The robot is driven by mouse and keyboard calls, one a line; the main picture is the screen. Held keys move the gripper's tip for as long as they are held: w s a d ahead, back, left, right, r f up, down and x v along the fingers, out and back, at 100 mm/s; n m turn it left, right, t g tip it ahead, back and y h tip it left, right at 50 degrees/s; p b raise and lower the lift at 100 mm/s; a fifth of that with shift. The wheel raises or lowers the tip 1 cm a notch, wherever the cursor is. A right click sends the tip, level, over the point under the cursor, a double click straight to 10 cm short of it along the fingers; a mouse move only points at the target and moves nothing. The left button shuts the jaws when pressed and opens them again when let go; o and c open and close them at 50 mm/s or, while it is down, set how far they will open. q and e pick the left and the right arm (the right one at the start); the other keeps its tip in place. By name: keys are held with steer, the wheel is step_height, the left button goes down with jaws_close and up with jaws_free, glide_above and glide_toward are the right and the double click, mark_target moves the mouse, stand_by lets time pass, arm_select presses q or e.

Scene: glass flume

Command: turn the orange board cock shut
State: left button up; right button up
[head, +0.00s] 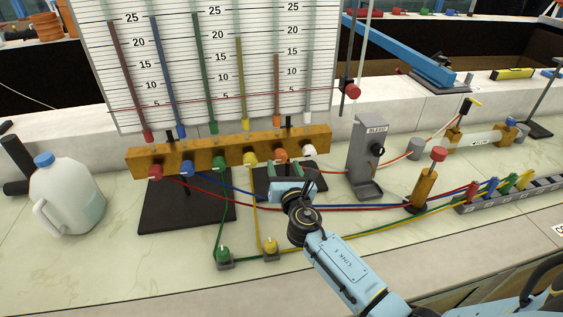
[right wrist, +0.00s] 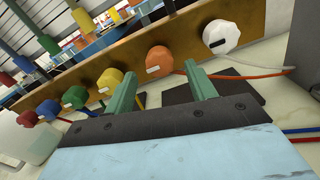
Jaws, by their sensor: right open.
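The board cocks are coloured round knobs in a row along a wooden bar (head: 215,150) below the tube board. The orange cock (head: 280,154) is second from the right, between the yellow cock (head: 250,158) and the white cock (head: 309,150). In the right wrist view the orange cock (right wrist: 159,60) has a pale mark on its lower left side. My right gripper (head: 285,177) is just in front of it. In the wrist view its two green fingers are open, apart and empty, with the orange cock beyond and between their tips. Contact is not visible. My left gripper is out of view.
A grey stand marked BLEED (head: 368,155) is right of the bar. A white jug (head: 66,195) stands at left. Coloured hoses cross the bench under my right arm to a grey rack (head: 510,195). Green (head: 223,254) and yellow (head: 270,246) bench valves sit in front.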

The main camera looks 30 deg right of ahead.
mark_target(281, 160)
steer(key=shift+x, duration=1.75)
steer(key=c, duration=1)
